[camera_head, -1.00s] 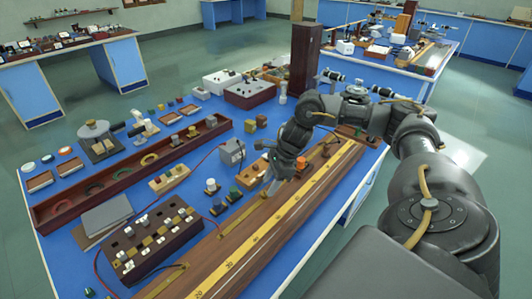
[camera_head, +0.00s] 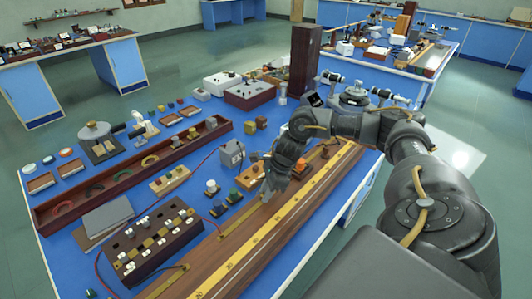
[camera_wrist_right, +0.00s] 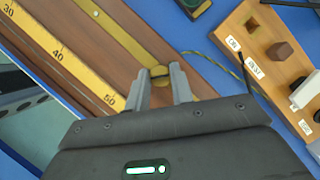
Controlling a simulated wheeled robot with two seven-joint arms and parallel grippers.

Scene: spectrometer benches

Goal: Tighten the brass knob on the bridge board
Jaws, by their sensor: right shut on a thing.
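The long wooden bridge board (camera_head: 283,211) lies along the right side of the bench, with a yellow numbered scale and brass strips. It also fills the upper left of the right wrist view (camera_wrist_right: 115,62). The brass knob (camera_wrist_right: 159,71) sits on the board by the end of a brass strip. My right gripper (camera_wrist_right: 160,84) points down at the board, its fingers on either side of the knob and shut on it. In the head view my right gripper (camera_head: 267,191) hides the knob. My left gripper is in neither view.
Beside the gripper stand a wooden block with small plugs (camera_wrist_right: 268,50), a grey meter box (camera_head: 232,153) and small coloured terminals. A dark plug box (camera_head: 150,240) lies at the near left. A cable (camera_wrist_right: 220,63) runs close past the fingers.

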